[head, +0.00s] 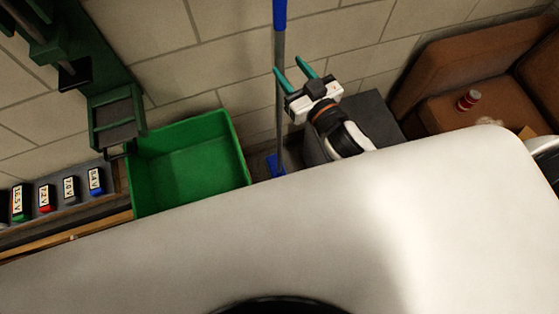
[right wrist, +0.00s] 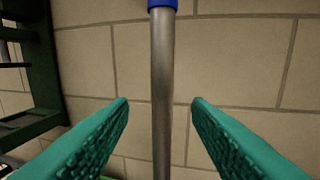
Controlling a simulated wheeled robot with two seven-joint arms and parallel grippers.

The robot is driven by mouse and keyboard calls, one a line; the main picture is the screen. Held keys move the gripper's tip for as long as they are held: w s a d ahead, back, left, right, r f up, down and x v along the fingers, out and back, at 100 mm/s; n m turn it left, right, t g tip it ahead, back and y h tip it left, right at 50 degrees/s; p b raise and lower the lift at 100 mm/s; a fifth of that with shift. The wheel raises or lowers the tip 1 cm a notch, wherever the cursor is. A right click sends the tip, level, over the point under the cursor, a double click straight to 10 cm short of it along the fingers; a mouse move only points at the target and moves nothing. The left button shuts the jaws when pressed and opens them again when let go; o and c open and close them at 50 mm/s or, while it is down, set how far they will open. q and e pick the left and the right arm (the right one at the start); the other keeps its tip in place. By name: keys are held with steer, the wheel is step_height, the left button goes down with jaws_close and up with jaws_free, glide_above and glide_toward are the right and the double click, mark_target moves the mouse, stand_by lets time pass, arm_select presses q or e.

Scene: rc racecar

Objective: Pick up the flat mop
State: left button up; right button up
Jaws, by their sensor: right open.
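The flat mop (head: 279,100) stands upright against the tiled wall, with a grey pole, a blue grip at the top and a blue base near the floor. In the right wrist view the mop pole (right wrist: 162,90) runs vertically between the two open fingers (right wrist: 160,103), with clear gaps on both sides. The fingers do not touch it. My left gripper is not in view.
A green bin (head: 190,165) stands left of the mop. A dark grey box (head: 372,112) is behind my right arm. A brown sofa (head: 440,85) with a red can (head: 468,99) is at the right. Labelled battery slots (head: 60,193) are at the left. A green frame (head: 116,120) hangs on the wall.

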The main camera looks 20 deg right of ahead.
mark_target(282, 57)
steer(key=p+x, duration=0.1)
steer(key=x, duration=0.4)
steer(key=shift+w, duration=0.4)
steer(key=c, duration=0.9)
steer(key=shift+r, duration=0.15)
jaws_close()
